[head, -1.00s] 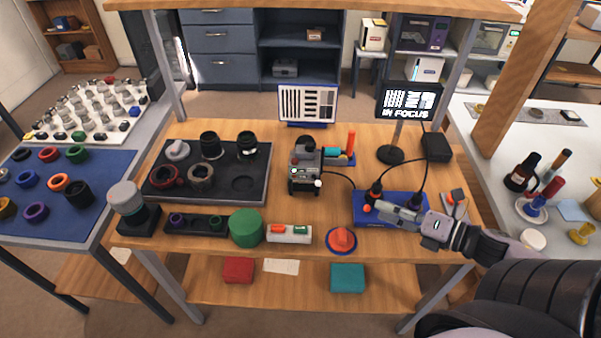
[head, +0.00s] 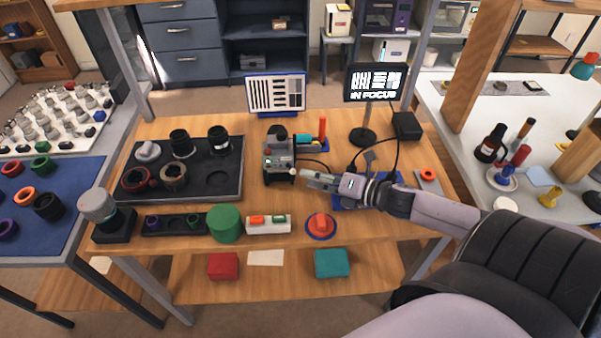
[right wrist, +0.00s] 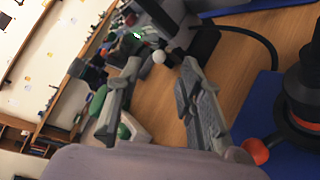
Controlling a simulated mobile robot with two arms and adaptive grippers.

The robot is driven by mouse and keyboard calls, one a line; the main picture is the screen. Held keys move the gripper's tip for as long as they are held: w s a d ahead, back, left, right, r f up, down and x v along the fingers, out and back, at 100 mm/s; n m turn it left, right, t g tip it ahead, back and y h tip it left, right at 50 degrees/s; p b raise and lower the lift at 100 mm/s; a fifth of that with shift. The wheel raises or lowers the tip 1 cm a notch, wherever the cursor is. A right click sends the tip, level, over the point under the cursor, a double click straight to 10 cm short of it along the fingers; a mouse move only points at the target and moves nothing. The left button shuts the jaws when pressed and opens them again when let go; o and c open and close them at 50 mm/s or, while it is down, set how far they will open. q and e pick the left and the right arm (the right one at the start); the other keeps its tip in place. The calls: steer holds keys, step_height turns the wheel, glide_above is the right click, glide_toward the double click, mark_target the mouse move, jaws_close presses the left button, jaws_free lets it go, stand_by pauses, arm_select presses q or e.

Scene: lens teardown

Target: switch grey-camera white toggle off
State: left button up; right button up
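The grey camera (head: 278,160) stands near the middle of the table, with a small green light on it. Its white toggle knob (head: 293,172) is at the lower right of its body. The white ball of the toggle (right wrist: 158,57) also shows in the right wrist view, just beyond the gap between my fingertips. My right gripper (head: 304,176) is open and reaches in from the right, its tips close to the toggle. I cannot tell whether they touch it. My left gripper is not in view.
A blue base (head: 350,204) lies beneath my right gripper; a red ball (right wrist: 255,150) shows beside it in the wrist view. Behind are a monitor reading IN FOCUS (head: 375,82) and a chart (head: 276,93). A green cylinder (head: 226,223) and a red-topped round piece (head: 320,226) stand in front.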

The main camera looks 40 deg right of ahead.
mark_target(291, 169)
steer(key=x, duration=0.2)
steer(key=shift+w+a, duration=0.1)
steer(key=shift+w, duration=0.15)
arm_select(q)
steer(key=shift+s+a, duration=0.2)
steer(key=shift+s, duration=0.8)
arm_select(e)
steer(key=shift+x, duration=0.8)
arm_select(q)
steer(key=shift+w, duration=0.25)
arm_select(e)
jaws_close()
